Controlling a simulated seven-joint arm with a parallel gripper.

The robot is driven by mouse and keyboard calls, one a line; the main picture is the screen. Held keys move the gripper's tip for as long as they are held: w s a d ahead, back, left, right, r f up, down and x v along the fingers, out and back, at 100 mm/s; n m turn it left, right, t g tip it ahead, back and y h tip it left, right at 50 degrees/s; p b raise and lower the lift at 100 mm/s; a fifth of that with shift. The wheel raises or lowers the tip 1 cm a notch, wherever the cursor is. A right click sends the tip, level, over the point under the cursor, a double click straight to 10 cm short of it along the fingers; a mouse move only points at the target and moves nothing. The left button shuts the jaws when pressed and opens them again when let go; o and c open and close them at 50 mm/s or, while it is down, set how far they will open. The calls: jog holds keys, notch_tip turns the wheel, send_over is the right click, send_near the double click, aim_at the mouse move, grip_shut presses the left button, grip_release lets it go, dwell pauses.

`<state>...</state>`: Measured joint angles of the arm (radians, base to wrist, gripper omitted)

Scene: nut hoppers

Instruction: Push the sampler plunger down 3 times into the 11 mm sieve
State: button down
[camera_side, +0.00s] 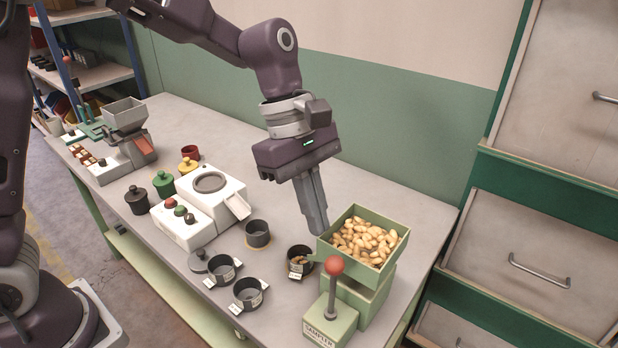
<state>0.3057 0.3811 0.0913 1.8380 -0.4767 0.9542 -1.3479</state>
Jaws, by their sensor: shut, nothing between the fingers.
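The sampler (331,322) is a pale green block with a printed label at the front right of the table. Its plunger is a dark rod topped by a red ball (335,266), standing up above the block. A green hopper tray (364,280) full of nuts sits behind it. A dark sieve (300,262) with a white tag stands left of the sampler and holds a few nuts. Its tag is too small to read. My gripper (319,233) is shut and empty, pointing down beside the tray's left corner, behind and above the sieve, apart from the red ball.
Two more tagged sieves (248,293) (224,269) and a dark cup (258,234) stand to the left. A white machine (205,205), lidded pots (164,184) and a grey-hoppered device (125,115) stand further left. The table front between sieves and sampler is clear.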

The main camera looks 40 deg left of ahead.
aim_at(333, 257)
jog(key=v, duration=0.7)
jog(key=shift+d, duration=0.1)
dwell(0.5)
jog(key=r+m, duration=0.1)
jog(key=w+r+m, duration=0.1)
jog(key=w+r+m+g, duration=0.1)
jog(key=shift+d+r+m, duration=0.15)
jog(key=shift+d+m, duration=0.15)
jog(key=x, duration=1.4)
jog(key=shift+s+a, duration=0.15)
jog(key=shift+a, duration=0.1)
